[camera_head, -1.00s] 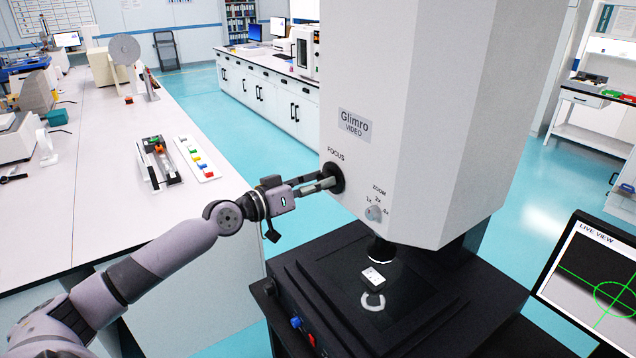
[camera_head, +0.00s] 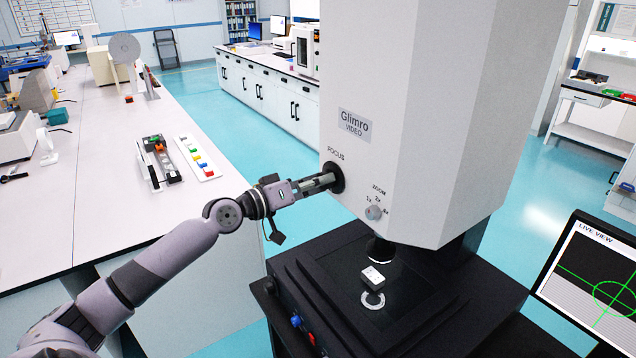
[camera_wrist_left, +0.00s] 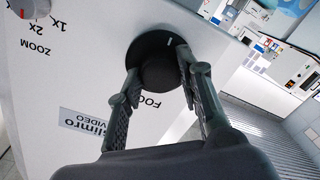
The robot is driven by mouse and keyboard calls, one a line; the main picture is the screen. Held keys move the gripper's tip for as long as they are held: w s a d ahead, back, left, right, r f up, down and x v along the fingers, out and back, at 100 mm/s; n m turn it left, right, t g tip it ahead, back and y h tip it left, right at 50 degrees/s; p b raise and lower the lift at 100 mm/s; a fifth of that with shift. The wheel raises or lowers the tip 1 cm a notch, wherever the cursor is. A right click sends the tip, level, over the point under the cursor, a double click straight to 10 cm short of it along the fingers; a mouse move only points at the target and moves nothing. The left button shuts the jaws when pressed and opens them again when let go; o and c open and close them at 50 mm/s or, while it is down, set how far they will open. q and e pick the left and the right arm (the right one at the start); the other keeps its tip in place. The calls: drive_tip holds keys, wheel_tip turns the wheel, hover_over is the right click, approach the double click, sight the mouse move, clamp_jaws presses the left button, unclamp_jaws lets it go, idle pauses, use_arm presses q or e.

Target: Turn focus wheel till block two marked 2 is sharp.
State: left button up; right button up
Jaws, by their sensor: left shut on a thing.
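The black focus wheel (camera_head: 333,177) sits on the side of the white Glimro video microscope (camera_head: 430,120), under the FOCUS label. My left gripper (camera_head: 325,181) is shut on the wheel; the left wrist view shows its fingers on either side of the wheel (camera_wrist_left: 158,72), with a white mark near the wheel's upper right. A small pale block (camera_head: 373,277) lies on the dark stage below the lens, behind a white ring-shaped piece (camera_head: 373,300). I cannot read a number on the block. The live view screen (camera_head: 595,275) shows a green crosshair and circle over a dark area above a grey lined area. My right gripper is not in view.
The zoom knob (camera_head: 374,213) is close below and right of the focus wheel. A long white bench (camera_head: 90,200) at the left holds a tray of coloured pieces (camera_head: 197,158). Blue floor is open behind the microscope.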

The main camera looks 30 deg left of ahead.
use_arm(q)
drive_tip(key=o, duration=1.2)
drive_tip(key=shift+c, duration=0.2)
drive_tip(key=v, duration=1.2)
